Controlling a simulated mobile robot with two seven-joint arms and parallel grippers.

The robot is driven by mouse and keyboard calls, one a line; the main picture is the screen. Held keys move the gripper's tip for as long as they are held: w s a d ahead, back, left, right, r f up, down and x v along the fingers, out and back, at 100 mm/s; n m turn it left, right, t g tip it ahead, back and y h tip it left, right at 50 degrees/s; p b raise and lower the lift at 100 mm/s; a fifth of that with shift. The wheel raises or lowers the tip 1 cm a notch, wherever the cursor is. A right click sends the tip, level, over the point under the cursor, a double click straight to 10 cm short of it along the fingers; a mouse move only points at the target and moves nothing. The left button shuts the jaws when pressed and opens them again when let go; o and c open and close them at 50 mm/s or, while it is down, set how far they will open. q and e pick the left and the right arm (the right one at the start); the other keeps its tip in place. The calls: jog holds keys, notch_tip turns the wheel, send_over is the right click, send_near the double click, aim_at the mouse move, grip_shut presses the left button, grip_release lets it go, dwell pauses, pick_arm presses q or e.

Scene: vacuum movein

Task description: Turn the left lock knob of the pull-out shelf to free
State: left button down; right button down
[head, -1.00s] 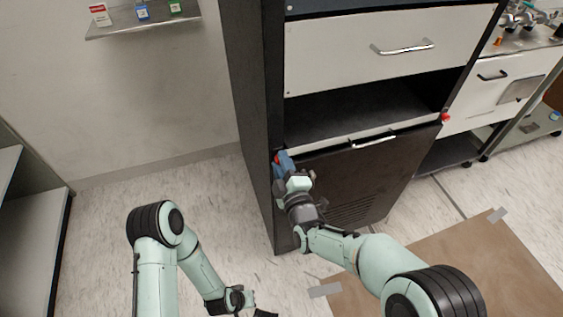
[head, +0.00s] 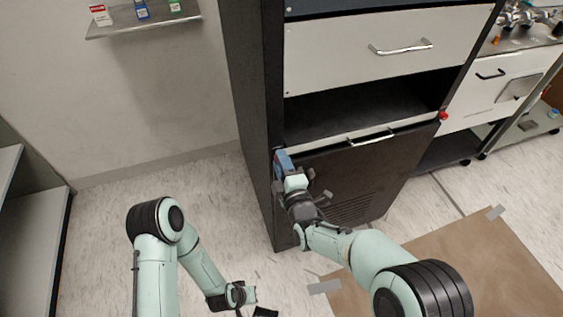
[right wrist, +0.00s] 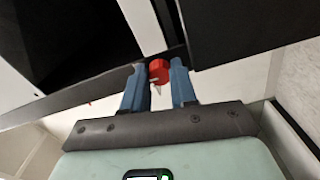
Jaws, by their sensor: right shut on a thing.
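The left lock knob (right wrist: 159,71) is red with a pale pointer and shows in the right wrist view between the blue fingertips of my right gripper (right wrist: 160,80). In the head view my right gripper (head: 283,160) is at the left front edge of the cabinet, and it hides the knob there. It is shut on the knob. The pull-out shelf (head: 390,127) has a light front edge with a metal handle, below a dark open bay. The right lock knob (head: 444,116) is red, at the shelf's right end. My left arm is low at the left; its gripper (head: 265,312) is cut off by the bottom edge.
A white drawer (head: 340,52) with a handle is above the bay. A dark vented panel (head: 365,175) is below the shelf. A wall shelf (head: 150,27) holds small boxes. Floor left of the cabinet is clear. A brown mat (head: 450,265) lies at the right front.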

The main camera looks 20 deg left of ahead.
jog(key=c, duration=0.9)
grip_release()
